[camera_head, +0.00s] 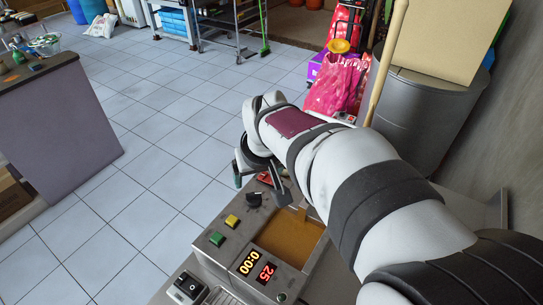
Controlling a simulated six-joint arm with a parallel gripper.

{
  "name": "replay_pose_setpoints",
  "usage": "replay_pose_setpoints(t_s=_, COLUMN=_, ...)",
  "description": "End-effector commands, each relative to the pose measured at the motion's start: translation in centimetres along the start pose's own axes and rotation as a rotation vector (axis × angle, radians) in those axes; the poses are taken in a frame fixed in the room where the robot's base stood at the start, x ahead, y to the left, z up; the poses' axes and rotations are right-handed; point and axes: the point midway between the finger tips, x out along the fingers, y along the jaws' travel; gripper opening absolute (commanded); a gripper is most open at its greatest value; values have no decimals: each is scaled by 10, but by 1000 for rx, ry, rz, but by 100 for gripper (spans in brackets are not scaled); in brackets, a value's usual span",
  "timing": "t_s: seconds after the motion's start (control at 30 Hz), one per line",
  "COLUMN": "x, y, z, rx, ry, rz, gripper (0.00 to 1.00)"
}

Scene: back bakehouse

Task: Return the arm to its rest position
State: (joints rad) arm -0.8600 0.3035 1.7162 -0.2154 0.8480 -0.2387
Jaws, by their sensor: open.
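My white and grey arm reaches in from the lower right and bends down at its wrist. My gripper (259,184) hangs at its end, with its two dark fingers spread apart and nothing seen between them. It is above the far end of a grey machine (207,252), close to a black knob (254,199). Whether a finger touches the machine cannot be told. The machine has a basin of amber-brown content (290,238), partly hidden by my arm.
The machine has a green button (217,239), a yellow button (232,221) and a lit display (256,268) reading 0:00 and 25. A grey bin (425,115) and pink bag (336,85) stand beyond my arm. A counter (62,130) stands left. Tiled floor between is clear.

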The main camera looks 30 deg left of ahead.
Motion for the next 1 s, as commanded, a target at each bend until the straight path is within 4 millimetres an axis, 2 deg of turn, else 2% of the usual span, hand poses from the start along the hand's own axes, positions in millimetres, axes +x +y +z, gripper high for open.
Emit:
replay_pose_setpoints(t_s=0.1, x=-25, y=0, z=-1, rx=0, ry=3, rz=0, gripper=81)
replay_pose_setpoints(t_s=0.2, x=-37, y=0, z=0, rx=0, ry=2, rz=0, gripper=81)
replay_pose_setpoints(t_s=0.53, x=-41, y=1, z=0, rx=3, ry=-1, rz=1, gripper=81)
replay_pose_setpoints(t_s=0.57, x=-42, y=4, z=3, rx=13, ry=-4, rz=3, gripper=81)
replay_pose_setpoints(t_s=0.63, x=-50, y=24, z=19, rx=86, ry=-24, rz=15, gripper=81)
replay_pose_setpoints(t_s=0.67, x=-56, y=38, z=33, rx=143, ry=-40, rz=24, gripper=81)
replay_pose_setpoints(t_s=0.73, x=-75, y=75, z=81, rx=330, ry=-91, rz=50, gripper=81)
replay_pose_setpoints(t_s=0.77, x=-84, y=88, z=107, rx=426, ry=-116, rz=60, gripper=81)
replay_pose_setpoints(t_s=0.8, x=-95, y=101, z=143, rx=557, ry=-149, rz=73, gripper=81)
replay_pose_setpoints(t_s=0.87, x=-109, y=110, z=198, rx=756, ry=-195, rz=88, gripper=81)
replay_pose_setpoints(t_s=0.9, x=-116, y=110, z=231, rx=884, ry=-224, rz=94, gripper=81)
replay_pose_setpoints(t_s=1.0, x=-124, y=95, z=296, rx=1157, ry=-278, rz=100, gripper=81)
